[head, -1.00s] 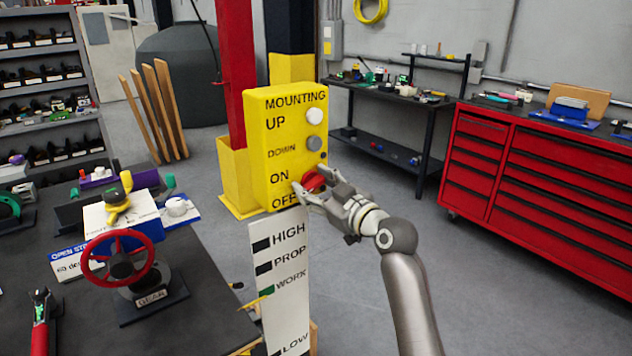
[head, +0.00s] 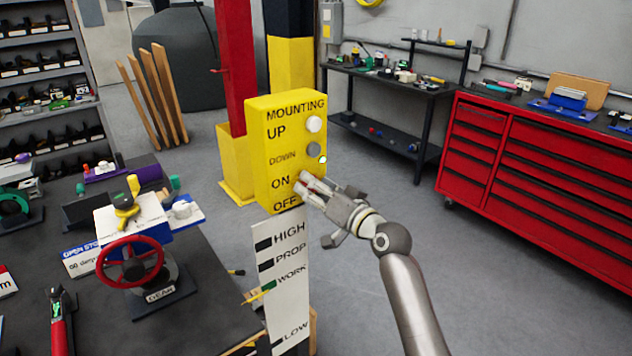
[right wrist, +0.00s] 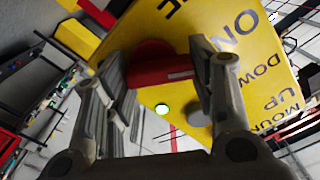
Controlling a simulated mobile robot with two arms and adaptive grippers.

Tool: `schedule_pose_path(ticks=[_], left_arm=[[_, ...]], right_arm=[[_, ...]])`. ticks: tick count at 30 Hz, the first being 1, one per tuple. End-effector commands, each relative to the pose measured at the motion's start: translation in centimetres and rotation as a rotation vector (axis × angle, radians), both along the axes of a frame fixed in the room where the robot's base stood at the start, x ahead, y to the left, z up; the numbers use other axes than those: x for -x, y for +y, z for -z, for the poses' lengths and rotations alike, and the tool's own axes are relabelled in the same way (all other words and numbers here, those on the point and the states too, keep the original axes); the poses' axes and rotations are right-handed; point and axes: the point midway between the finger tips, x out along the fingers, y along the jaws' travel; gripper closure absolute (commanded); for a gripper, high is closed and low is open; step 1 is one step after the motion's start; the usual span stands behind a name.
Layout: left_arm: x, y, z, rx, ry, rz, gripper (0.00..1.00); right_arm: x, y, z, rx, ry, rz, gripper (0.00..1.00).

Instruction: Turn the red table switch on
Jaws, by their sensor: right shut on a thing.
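The yellow control box (head: 262,150) carries the words MOUNTING, UP, DOWN, ON and OFF. The red table switch is mostly hidden behind my right gripper in the head view. In the right wrist view the red switch (right wrist: 160,72) sits between the two fingers. My right gripper (head: 308,187) is shut on the switch, beside the ON and OFF labels. A small indicator light (head: 323,159) on the box glows pale green, and it also shows in the right wrist view (right wrist: 162,108). My left gripper is not in view.
A white button (head: 314,124) and a grey button (head: 313,149) are above the switch. A white height scale (head: 287,308) stands below the box. A dark table at left holds a valve with a red handwheel (head: 130,261). A red tool cabinet (head: 540,185) stands right; floor between is clear.

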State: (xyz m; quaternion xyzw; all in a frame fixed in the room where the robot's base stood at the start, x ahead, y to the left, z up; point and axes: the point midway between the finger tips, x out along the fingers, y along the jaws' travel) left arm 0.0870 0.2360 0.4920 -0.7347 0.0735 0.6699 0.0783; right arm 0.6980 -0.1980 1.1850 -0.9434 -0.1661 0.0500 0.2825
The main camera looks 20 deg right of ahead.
Motion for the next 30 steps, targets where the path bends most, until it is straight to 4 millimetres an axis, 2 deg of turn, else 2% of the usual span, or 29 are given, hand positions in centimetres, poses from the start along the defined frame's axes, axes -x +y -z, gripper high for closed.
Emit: schedule_pose_path(ticks=[3,12,29,30], left_arm=[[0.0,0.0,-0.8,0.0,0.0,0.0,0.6],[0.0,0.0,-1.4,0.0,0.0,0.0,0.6],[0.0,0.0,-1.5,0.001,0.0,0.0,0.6],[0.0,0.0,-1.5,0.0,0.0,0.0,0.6]], right_arm=[[0.0,0.0,-0.1,-0.07,0.027,0.0,0.72],[0.0,-0.1,0.0,-0.175,0.065,0.0,0.72],[-0.1,-0.1,0.0,-0.199,0.072,0.001,0.72],[-0.1,-0.1,0.0,-0.2,0.072,0.001,0.43]])
